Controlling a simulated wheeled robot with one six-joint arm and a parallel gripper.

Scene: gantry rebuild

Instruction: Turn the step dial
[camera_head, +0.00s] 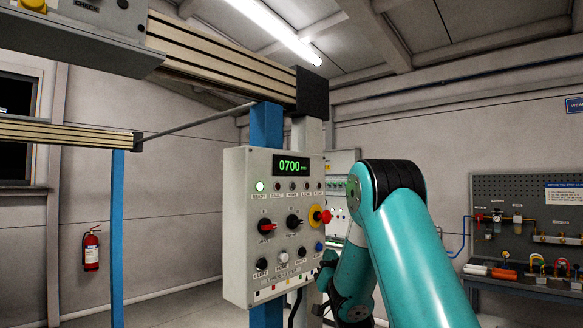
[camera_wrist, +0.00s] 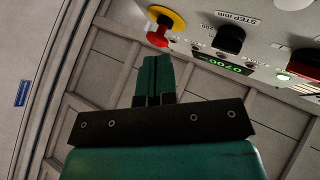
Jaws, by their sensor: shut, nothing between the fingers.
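The step dial is a black knob (camera_head: 293,221) in the middle of the grey control panel (camera_head: 236,200). In the wrist view, the dial (camera_wrist: 231,39) shows at the upper right beside its "STEP mm" label; the panel appears upside down there. I cannot read the dial's setting. My gripper (camera_wrist: 152,62) has its two teal fingers together, with nothing between them. In the wrist picture its tips lie left of and below the dial, and no contact shows. In the head view my arm covers the right side, and I cannot make out the fingertips clearly.
A red emergency stop on a yellow ring (camera_head: 319,215) sits right of the dial. A red-handled selector (camera_head: 266,227) sits left of it. The green display (camera_head: 292,166) above reads 0700, and a green lamp (camera_head: 259,186) is lit. Several buttons line the panel's lower part.

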